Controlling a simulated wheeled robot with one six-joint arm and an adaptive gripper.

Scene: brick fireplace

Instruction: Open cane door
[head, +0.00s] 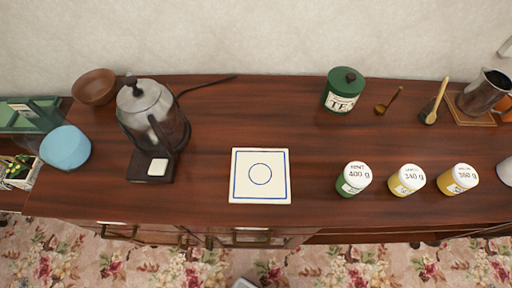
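The wooden cabinet (310,210) runs across the view, seen steeply from above. Its front shows only as a thin strip below the top's front edge. Metal handles show on that strip, one at the left (118,233) and one near the middle (250,238). A paler panel area shows around the middle handle. I cannot tell for certain which front part is the cane door, or whether any door stands ajar.
On the cabinet top stand a kettle (150,115), a wooden bowl (94,87), a white tile (260,187), a green tea tin (342,90), several small jars (407,179) and a metal pitcher (484,92). A blue rounded thing (65,147) is at left. Floral carpet (330,267) lies in front.

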